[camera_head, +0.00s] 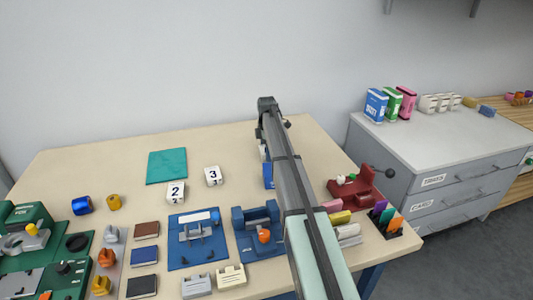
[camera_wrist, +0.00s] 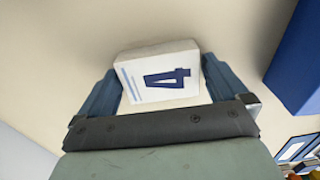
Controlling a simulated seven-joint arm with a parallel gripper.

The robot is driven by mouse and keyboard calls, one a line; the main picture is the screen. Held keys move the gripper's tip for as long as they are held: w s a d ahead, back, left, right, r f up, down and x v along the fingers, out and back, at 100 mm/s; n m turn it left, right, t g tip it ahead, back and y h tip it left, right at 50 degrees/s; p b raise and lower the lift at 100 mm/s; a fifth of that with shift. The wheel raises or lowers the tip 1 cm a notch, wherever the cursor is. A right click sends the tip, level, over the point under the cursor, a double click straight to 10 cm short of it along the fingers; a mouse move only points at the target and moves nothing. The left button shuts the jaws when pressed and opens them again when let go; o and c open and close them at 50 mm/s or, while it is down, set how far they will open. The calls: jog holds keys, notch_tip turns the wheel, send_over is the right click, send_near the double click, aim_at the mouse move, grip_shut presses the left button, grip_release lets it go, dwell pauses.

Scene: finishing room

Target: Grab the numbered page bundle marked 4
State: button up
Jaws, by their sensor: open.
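The page bundle marked 4 (camera_wrist: 158,74) is a white block with a dark blue 4 and light blue lines on its face. In the wrist view it sits between the two blue fingers of my gripper (camera_wrist: 160,66). The fingers are spread on either side of it; I cannot tell whether either touches it. In the head view my arm hides this bundle and the fingers. Bundles marked 2 (camera_head: 175,192) and 3 (camera_head: 213,176) stand on the table, left of my arm.
A teal mat (camera_head: 167,166) lies behind the bundles. A blue block (camera_wrist: 298,62) is right of my gripper in the wrist view. A red device (camera_head: 352,191) stands right of my arm. Blue fixtures (camera_head: 194,240) and green machines (camera_head: 28,221) fill the front and left.

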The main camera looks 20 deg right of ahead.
jog(key=c, duration=0.9)
jog(key=shift+r, duration=0.1)
